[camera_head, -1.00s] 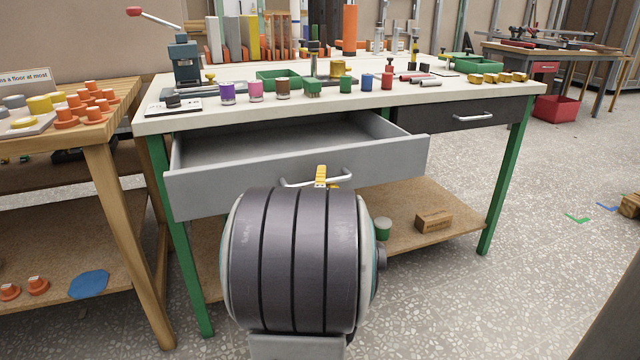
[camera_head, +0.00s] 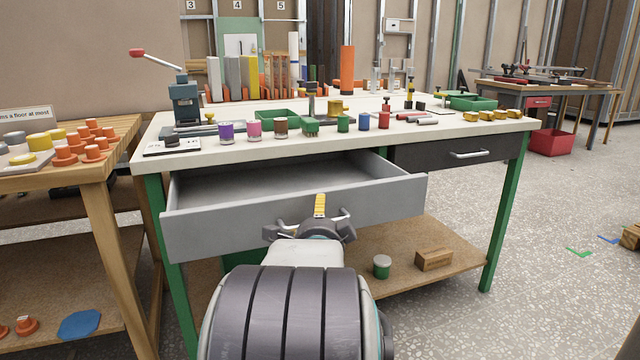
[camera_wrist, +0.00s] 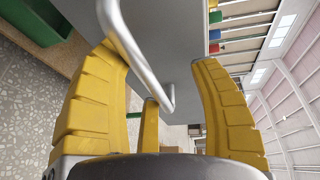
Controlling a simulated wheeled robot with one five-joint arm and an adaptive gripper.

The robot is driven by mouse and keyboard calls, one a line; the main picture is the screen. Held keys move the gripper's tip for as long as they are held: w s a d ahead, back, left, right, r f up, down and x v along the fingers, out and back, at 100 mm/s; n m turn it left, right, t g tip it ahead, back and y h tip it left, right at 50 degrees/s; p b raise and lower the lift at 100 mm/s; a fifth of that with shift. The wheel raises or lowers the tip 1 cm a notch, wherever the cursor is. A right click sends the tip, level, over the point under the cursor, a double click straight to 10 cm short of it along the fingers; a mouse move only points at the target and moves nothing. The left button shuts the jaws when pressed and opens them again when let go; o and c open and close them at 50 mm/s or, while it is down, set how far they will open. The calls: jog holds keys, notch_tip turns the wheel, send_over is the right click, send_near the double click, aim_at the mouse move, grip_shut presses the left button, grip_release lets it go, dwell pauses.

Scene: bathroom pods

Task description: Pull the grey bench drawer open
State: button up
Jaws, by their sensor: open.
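The grey bench drawer (camera_head: 225,230) stands pulled out from under the left half of the workbench, its empty-looking interior showing. My gripper (camera_head: 318,207) is at the middle of the drawer's front, by its silver handle. In the wrist view the handle (camera_wrist: 133,52) runs between the spread yellow fingers of my gripper (camera_wrist: 160,60). The left finger is close to the bar or against it; I cannot tell which. The right finger is apart from it. My arm hides part of the drawer front's lower edge in the head view.
The workbench (camera_head: 445,130) bears several coloured jars, green trays (camera_head: 474,102) and a vise (camera_head: 187,105). A dark drawer (camera_head: 430,156) beside the grey one is shut. A wooden table (camera_head: 100,175) stands close on the left. The lower shelf (camera_head: 440,238) holds a wooden block (camera_head: 434,260).

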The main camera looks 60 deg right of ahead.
notch_tip(320, 180, up, 10)
jog(key=t+h, duration=0.1)
jog(key=shift+w+f, duration=0.15)
jog(key=shift+w, duration=0.05)
notch_tip(320, 180, down, 9)
jog(key=a+g+y, duration=0.1)
jog(key=a+y, duration=0.1)
jog(key=s+f+v, duration=0.1)
jog(key=v, duration=0.7)
jog(key=shift+a+f, duration=0.2)
jog(key=shift+f, duration=0.2)
jog(key=shift+s+f, duration=0.15)
jog(key=shift+f, duration=0.1)
dwell(0.4)
